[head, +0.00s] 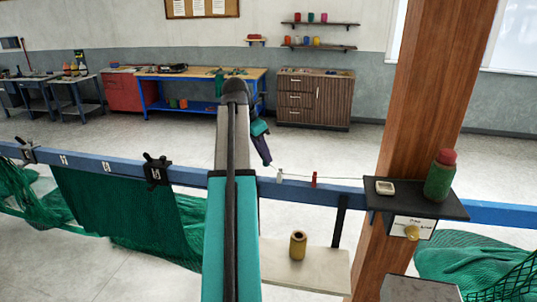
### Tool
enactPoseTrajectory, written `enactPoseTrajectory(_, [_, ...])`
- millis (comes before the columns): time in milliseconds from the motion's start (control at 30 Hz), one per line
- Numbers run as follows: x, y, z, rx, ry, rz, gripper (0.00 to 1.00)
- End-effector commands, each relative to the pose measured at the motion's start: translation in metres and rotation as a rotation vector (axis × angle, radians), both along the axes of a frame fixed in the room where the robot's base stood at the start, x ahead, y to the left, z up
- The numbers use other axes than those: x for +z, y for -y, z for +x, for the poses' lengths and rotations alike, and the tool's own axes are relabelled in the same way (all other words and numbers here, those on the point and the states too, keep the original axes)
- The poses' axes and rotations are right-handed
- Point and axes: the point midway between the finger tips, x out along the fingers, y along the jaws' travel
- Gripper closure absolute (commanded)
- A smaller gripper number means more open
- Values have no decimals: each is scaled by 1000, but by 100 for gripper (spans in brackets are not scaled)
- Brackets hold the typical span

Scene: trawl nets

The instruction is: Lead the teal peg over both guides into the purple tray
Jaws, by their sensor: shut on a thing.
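My gripper (267,162) shows small and dark beyond the end of my arm, pointing down just above the blue rail. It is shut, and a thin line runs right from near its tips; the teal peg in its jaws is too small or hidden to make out. A small white upright piece (279,174) and a small red one (315,179) stand along the rail, close to the line; they look like the two guides. My gripper is just left of the white one. I see no purple tray; part of the rail is hidden behind my arm.
Green netting (130,205) hangs left. A yellow spool (298,245) stands on a low bench (325,268).

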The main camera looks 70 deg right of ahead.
Motion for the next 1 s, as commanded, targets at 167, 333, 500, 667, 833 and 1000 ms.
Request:
enactPoseTrajectory(167, [0, 0, 10, 0, 0, 0, 100])
enactPoseTrajectory(333, [0, -1, 18, -1, 0, 0, 100])
enactPoseTrajectory(500, [0, -1, 27, 0, 0, 0, 100])
enactPoseTrajectory(667, [0, -2, 35, -2, 1, -1, 100])
enactPoseTrajectory(833, [0, -2, 44, 0, 0, 0, 100])
enactPoseTrajectory(1000, [0, -3, 53, -1, 0, -1, 100])
